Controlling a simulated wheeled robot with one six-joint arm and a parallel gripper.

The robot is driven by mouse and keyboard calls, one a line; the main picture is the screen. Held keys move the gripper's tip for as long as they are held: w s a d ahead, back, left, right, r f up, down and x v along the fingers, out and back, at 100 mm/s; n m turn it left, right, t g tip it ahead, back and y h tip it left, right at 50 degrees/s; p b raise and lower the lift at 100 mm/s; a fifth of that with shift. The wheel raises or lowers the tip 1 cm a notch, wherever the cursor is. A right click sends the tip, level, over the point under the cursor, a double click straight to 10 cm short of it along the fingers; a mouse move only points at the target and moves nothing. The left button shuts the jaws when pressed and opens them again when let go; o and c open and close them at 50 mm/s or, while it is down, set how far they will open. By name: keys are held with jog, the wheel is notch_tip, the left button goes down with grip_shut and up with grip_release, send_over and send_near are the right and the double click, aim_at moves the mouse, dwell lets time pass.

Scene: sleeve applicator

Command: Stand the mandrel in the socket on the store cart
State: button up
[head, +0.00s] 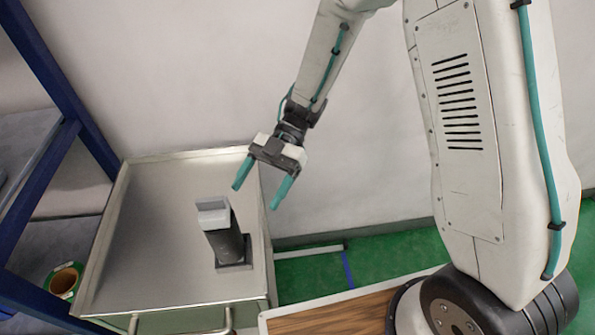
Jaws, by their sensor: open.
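The mandrel (226,240) is a dark grey cylinder with a light grey block-shaped top. It stands nearly upright in the dark square socket (236,264) near the right edge of the store cart (150,225). The cart has a bare metal top with a raised rim. My gripper (256,197) has two teal fingers, spread open and empty. It is above and to the right of the mandrel, apart from it, near the cart's back right corner. The mandrel's foot inside the socket is hidden.
A blue-framed rack (50,75) stands at the left, with a roll (64,281) on a low shelf. A white wall (200,80) is behind the cart. A wood-topped surface (340,315) lies at the bottom right. Most of the cart top left of the mandrel is clear.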

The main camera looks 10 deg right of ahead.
jog(key=shift+w, duration=0.1)
jog(key=w+d+r+m+t, duration=0.2)
jog(key=w+r+m+t, duration=0.2)
jog(key=w+r+t, duration=0.35)
jog(key=w+d+r+m+t, duration=0.3)
jog(key=w+r+m+t, duration=0.1)
jog(key=w+t, duration=0.5)
jog(key=w+d+r+m+t+h, duration=0.2)
jog(key=d+r+m+t+h, duration=0.35)
jog(key=d, duration=0.55)
jog(key=s+d+r+m+g+h, duration=0.2)
jog(key=s+d+m+h, duration=0.1)
jog(key=s+d+m, duration=0.3)
jog(key=s+d+r+m+g+h, duration=0.2)
jog(key=s+d+m+g+h, duration=0.15)
jog(key=s+d, duration=0.3)
jog(key=s+a+f+m+g+y, duration=0.1)
jog(key=s+a+m+g, duration=0.1)
jog(key=s, duration=0.8)
jog(key=s+a+f+m+g+y, duration=0.1)
jog(key=s+m+g, duration=0.1)
jog(key=s, duration=0.8)
jog(key=shift+a+f+g+y, duration=0.3)
jog(key=shift+a+g+y, duration=0.1)
jog(key=shift+g, duration=0.35)
